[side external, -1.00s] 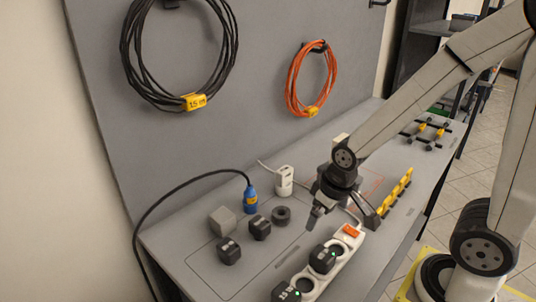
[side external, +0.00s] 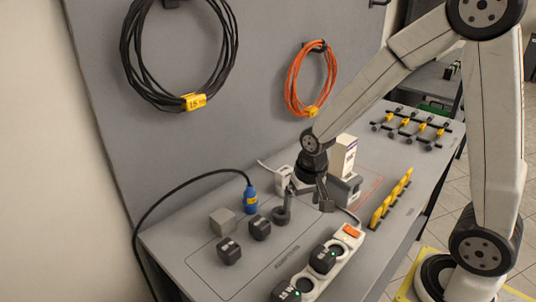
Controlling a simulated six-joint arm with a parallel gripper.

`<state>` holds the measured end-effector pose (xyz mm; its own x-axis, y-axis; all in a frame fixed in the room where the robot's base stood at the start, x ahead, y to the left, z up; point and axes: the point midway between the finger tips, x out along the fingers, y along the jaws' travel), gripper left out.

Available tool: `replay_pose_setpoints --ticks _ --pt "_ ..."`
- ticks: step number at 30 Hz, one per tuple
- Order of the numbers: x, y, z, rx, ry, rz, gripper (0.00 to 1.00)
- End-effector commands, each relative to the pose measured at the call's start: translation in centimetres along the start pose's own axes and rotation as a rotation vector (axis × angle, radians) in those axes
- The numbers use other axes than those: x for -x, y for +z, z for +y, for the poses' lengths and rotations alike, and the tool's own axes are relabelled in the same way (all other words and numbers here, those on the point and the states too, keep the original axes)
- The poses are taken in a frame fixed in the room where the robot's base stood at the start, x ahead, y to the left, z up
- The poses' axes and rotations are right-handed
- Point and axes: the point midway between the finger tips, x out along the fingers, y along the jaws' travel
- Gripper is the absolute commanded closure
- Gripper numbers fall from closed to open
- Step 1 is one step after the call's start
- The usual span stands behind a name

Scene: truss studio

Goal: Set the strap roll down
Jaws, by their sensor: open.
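The strap roll (side external: 281,215) is a small dark ring on the grey bench, beside the black adapters at the front edge of the pegless wall panel. My gripper (side external: 307,196) is low over the bench just right of the roll, with its fingers apart. Its left finger overlaps the roll's upper edge in this view. I cannot tell whether they touch. Nothing is visible between the fingers.
Black adapters (side external: 260,228), a grey cube (side external: 222,220) and a blue connector (side external: 250,200) stand left of the roll. A power strip (side external: 334,266) lies in front. A white charger (side external: 283,178) and a white box (side external: 345,156) are close behind my gripper.

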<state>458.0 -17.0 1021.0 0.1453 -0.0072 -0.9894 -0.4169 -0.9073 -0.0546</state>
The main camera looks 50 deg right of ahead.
Motion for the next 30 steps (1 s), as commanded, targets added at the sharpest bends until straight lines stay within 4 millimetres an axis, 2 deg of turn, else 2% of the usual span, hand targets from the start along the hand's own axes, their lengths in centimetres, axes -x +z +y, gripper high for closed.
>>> replay_pose_setpoints --ticks 3,9,15,21,30 --pt "-1.4 -2.5 -0.1 -0.169 0.018 -0.031 0.0" --pt "-4.0 -6.2 -0.1 -0.45 0.056 -0.075 0.0" --pt "-6.1 -8.6 0.1 -0.659 0.089 -0.101 0.0" --pt "-6.9 -9.4 0.3 -0.741 0.103 -0.109 0.0" --pt "-7.6 -9.3 0.3 -0.744 0.104 -0.111 0.0"
